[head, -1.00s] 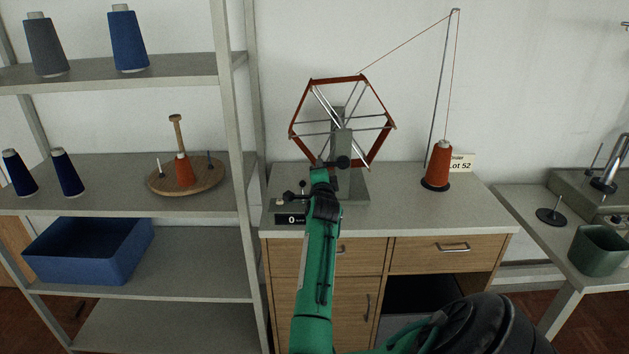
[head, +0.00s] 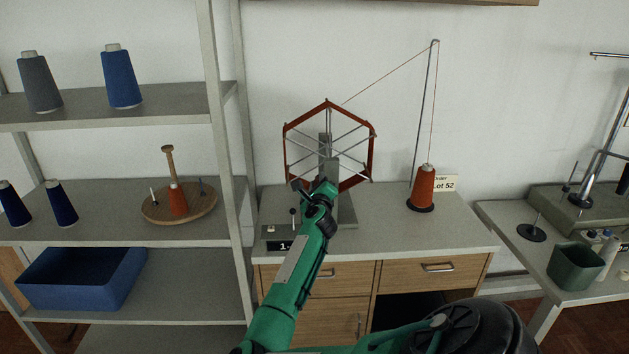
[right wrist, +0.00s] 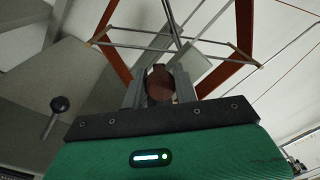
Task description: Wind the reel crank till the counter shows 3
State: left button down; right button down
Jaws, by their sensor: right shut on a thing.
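The reel (head: 371,152), a six-sided orange-red frame with thin metal spokes, stands on a grey upright at the back of the cabinet top. Its rim also shows in the right wrist view (right wrist: 243,30). My right gripper (head: 318,188) is in front of the reel's hub, shut on the crank handle (right wrist: 160,84), a dark brown round grip between the fingers. The crank arm is mostly hidden by the gripper. The counter (head: 276,247), a black plate at the front left, reads 1; its right part is covered by my arm. My left gripper is out of view.
A small lever with a dark knob (head: 292,212) stands left of my right gripper. An orange yarn cone (head: 423,185) sits at right, its thread running over a tall rod (head: 428,110) to the reel. A shelf rack (head: 226,150) stands close at left.

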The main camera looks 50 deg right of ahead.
jog(key=shift+s+d+r+m+p, duration=0.15)
jog(key=shift+s+r+m+p, duration=0.15)
jog(key=shift+m, duration=0.2)
jog(key=shift+s+d+r+m+p, duration=0.1)
jog(key=shift+d+r+m+p, duration=0.05)
jog(key=shift+m+p, duration=0.3)
jog(key=c, duration=1.1)
grip_release()
jog(key=shift+f, duration=0.1)
